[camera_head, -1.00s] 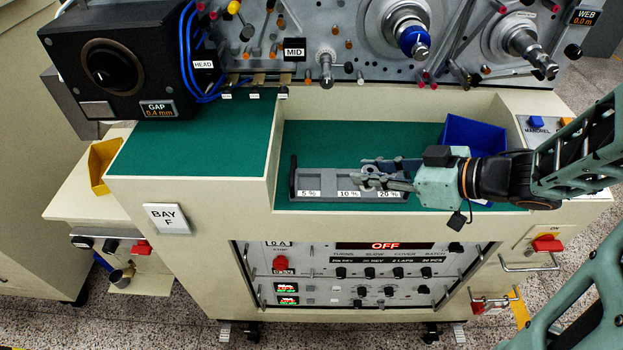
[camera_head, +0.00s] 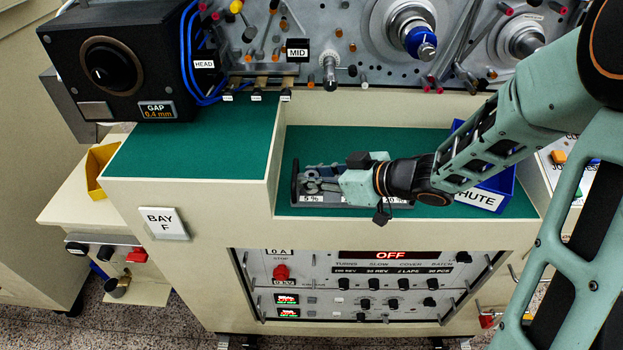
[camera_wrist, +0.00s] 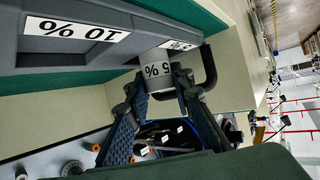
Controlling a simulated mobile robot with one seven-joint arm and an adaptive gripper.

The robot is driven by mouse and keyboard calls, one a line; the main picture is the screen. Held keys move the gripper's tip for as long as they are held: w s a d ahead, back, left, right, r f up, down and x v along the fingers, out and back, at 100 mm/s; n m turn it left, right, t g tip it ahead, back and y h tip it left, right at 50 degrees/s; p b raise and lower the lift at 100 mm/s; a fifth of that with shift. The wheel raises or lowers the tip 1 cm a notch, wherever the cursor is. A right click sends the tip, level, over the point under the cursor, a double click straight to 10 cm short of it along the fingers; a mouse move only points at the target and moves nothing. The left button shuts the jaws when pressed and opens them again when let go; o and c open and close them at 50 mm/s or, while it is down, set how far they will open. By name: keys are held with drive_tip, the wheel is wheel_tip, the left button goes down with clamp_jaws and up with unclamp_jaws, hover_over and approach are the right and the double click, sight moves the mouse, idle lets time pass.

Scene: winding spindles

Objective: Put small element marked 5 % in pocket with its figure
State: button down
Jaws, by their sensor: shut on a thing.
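The small element marked 5 % (camera_wrist: 158,70) is a light grey cylinder held between my fingertips in the wrist view. My gripper (camera_wrist: 160,90) is shut on it; in the head view my gripper (camera_head: 318,180) is over the left end of the grey pocket tray (camera_head: 294,180). The tray's label 5 % (camera_wrist: 178,44) shows close beside the element in the wrist view, and the label 10 % (camera_wrist: 72,29) is at upper left. In the head view my gripper covers much of the tray. Whether the element touches the tray, I cannot tell.
A blue bin labelled CHUTE (camera_head: 484,197) stands right of the tray, partly behind my arm. The green worktop (camera_head: 200,145) at left is mostly clear. The machine panel with pegs and spindles (camera_head: 350,45) rises behind. A dark handle (camera_wrist: 207,68) stands at the tray's end.

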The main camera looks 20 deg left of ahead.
drive_tip(key=shift+f, duration=0.1)
drive_tip(key=shift+f, duration=0.15)
drive_tip(key=c, duration=1.7)
unclamp_jaws()
drive_tip(key=shift+r, duration=0.3)
drive_tip(key=shift+p+v, duration=1.35)
drive_tip(key=shift+v, duration=4.65)
drive_tip(key=shift+f, duration=0.1)
